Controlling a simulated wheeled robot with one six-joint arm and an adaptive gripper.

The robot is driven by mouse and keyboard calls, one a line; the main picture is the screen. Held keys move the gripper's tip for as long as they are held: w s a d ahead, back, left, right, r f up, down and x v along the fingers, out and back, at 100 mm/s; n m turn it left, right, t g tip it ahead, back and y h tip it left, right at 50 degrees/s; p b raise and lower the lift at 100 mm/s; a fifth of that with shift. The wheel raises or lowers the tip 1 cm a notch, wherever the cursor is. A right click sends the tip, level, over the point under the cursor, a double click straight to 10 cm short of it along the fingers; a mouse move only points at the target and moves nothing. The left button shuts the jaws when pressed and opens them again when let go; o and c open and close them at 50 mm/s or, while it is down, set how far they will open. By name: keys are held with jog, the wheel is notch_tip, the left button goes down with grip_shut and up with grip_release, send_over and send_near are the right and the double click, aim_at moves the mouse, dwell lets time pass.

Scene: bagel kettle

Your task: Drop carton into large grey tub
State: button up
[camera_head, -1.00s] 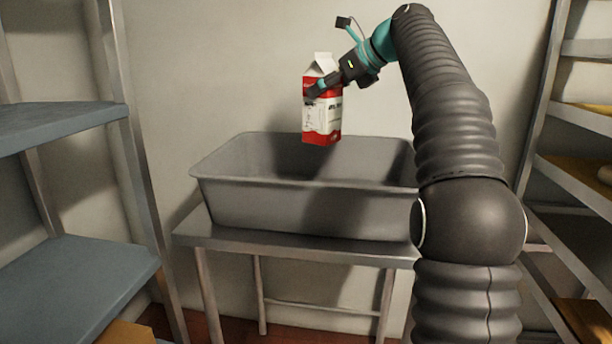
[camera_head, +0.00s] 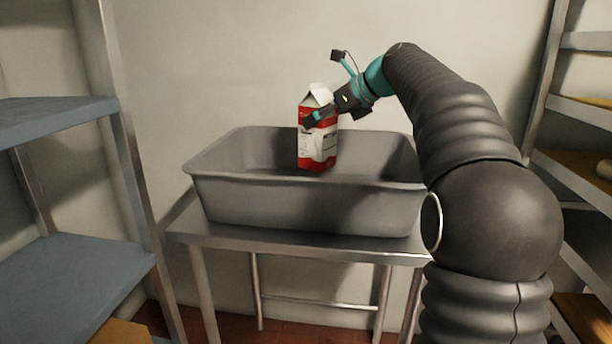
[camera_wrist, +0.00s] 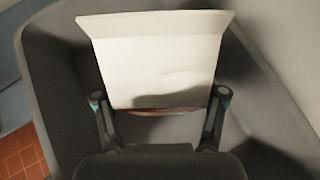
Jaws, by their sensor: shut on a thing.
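A red and white carton (camera_head: 317,148) with a gabled top is held upright by my gripper (camera_head: 318,117). My gripper is shut on its upper part. The carton's lower end is inside the opening of the large grey tub (camera_head: 305,200), below the level of its back rim.
The tub stands on a metal table (camera_head: 300,243) against a pale wall. A blue-grey shelf rack (camera_head: 70,265) is at the left, and another rack (camera_head: 580,175) with goods on it is at the right. Reddish floor (camera_head: 285,333) shows below.

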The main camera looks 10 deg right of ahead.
jog(key=shift+f, duration=1.1)
jog(key=o, duration=1.9)
jog(key=shift+f, duration=0.2)
jog(key=v, duration=1.2)
jog(key=shift+r, duration=0.2)
